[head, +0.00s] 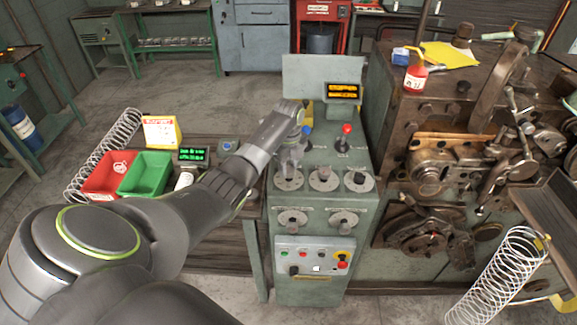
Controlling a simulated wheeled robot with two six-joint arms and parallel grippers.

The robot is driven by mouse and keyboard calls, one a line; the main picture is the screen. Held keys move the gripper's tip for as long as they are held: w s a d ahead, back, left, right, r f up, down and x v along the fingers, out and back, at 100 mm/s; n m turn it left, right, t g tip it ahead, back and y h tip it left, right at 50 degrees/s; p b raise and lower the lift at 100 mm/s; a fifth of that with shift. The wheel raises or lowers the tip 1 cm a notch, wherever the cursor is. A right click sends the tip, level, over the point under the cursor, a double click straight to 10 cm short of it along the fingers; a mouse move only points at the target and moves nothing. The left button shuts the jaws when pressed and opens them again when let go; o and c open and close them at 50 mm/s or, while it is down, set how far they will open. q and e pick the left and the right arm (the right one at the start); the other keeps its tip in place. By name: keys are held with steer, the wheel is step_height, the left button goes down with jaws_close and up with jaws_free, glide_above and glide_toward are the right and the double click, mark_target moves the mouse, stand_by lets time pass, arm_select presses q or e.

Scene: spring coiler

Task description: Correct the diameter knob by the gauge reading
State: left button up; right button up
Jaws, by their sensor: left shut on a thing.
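The grey-green control console (321,215) stands at the centre of the head view. Three round knobs with pale dials sit in its upper row: a left one (288,184), a middle one (325,178) and a right one (359,181). Two more dials (292,221) (343,223) sit below. My left gripper (289,171) is down at the upper-left knob and shut on it; its fingers hide part of the knob. A gauge display with green text (193,155) stands on the bench, too small to read. My right gripper is not in view.
An amber display (343,91) tops the console, with a red-knobbed lever (345,135) below it. A red bin (106,180), a green bin (145,174) and a long spring (104,152) lie on the left bench. The coiling machine (435,170) stands close on the right.

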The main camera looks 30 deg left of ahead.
arm_select(q)
steer(key=shift+m, duration=0.3)
stand_by(0.4)
steer(key=o, duration=1)
